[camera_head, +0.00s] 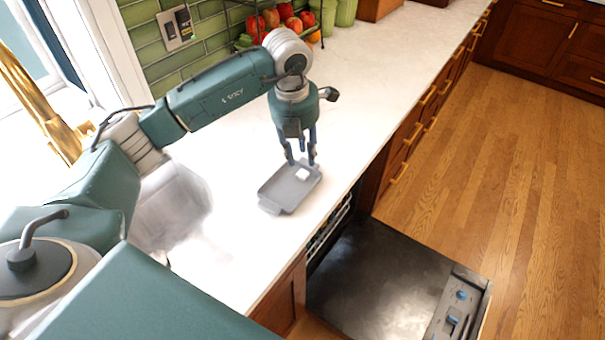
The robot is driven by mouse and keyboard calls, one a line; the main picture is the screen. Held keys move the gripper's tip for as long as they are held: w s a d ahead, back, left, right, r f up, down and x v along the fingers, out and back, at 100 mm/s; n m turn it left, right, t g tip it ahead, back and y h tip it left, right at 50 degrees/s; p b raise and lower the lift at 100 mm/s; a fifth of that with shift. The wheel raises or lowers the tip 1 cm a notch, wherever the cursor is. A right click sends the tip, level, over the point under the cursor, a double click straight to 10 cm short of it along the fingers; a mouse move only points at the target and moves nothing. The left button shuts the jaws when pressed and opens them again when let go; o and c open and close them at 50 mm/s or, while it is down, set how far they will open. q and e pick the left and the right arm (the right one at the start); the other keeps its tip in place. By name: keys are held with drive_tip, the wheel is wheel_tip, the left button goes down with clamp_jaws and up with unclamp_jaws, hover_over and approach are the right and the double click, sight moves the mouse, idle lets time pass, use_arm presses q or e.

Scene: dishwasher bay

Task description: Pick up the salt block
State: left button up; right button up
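A small white block, which looks like the salt block (302,175), lies in a shallow grey tray (278,195) on the white counter. My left gripper (301,163) points down over the far end of the tray. Its fingers are spread apart, with the tips just above and around the far side of the block. It holds nothing that I can see. Whether a fingertip touches the block or tray cannot be told. My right gripper does not show.
The white counter (380,60) is clear around the tray. A basket of red fruit (270,20) and green canisters (345,12) stand at the back against the green tiles. An open dishwasher door (385,285) lies low in front of the counter, above the wooden floor (500,150).

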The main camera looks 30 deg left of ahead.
sight(302, 175)
use_arm(q)
drive_tip(key=shift+w+f, duration=0.15)
drive_tip(key=shift+f, duration=0.6)
wheel_tip(302, 175, down, 5)
drive_tip(key=p, duration=0.3)
drive_tip(key=shift+f, duration=0.1)
drive_tip(key=shift+c, duration=0.3)
